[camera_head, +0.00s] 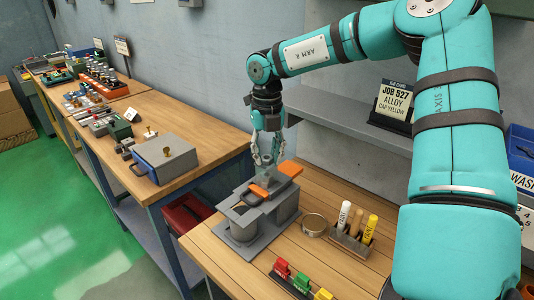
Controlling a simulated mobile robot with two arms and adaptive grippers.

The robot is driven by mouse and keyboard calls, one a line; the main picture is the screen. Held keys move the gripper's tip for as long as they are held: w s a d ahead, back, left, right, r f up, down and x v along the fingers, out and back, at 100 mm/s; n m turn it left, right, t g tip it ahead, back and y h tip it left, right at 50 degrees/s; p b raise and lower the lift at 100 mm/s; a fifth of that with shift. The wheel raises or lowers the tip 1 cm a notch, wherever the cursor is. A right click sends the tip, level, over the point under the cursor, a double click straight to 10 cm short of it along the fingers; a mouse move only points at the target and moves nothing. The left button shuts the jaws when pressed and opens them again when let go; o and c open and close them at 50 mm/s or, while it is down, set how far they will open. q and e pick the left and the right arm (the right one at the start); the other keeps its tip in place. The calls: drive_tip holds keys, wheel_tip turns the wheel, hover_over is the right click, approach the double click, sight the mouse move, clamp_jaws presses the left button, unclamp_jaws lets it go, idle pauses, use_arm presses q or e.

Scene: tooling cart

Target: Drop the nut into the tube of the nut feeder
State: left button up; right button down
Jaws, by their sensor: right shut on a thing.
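My right gripper (266,160) points down at the far end of a grey fixture with orange parts (250,215) on the near bench. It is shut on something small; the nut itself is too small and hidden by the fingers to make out. A clear, pale piece (265,176), which looks like the feeder's tube, stands on the fixture just below the fingertips. I cannot tell whether the fingers touch it or are exactly centred over it. My left gripper is not in view.
A round tin (314,224) and a wooden holder with markers (351,240) stand right of the fixture. A rack of coloured pieces (292,276) sits at the front. A grey shelf (350,127) with a job sign (393,104) runs behind. Another bench holds a grey-blue box (164,160).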

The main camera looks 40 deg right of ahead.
drive_tip(key=shift+f, duration=0.2)
idle(0.3)
drive_tip(key=shift+b, duration=0.45)
idle(0.4)
idle(0.3)
drive_tip(key=c, duration=1.4)
unclamp_jaws()
drive_tip(key=shift+c, duration=0.2)
drive_tip(key=shift+o, duration=0.6)
drive_tip(key=shift+o, duration=0.6)
drive_tip(key=shift+o, duration=0.3)
drive_tip(key=o, duration=0.7)
drive_tip(key=shift+o, duration=0.2)
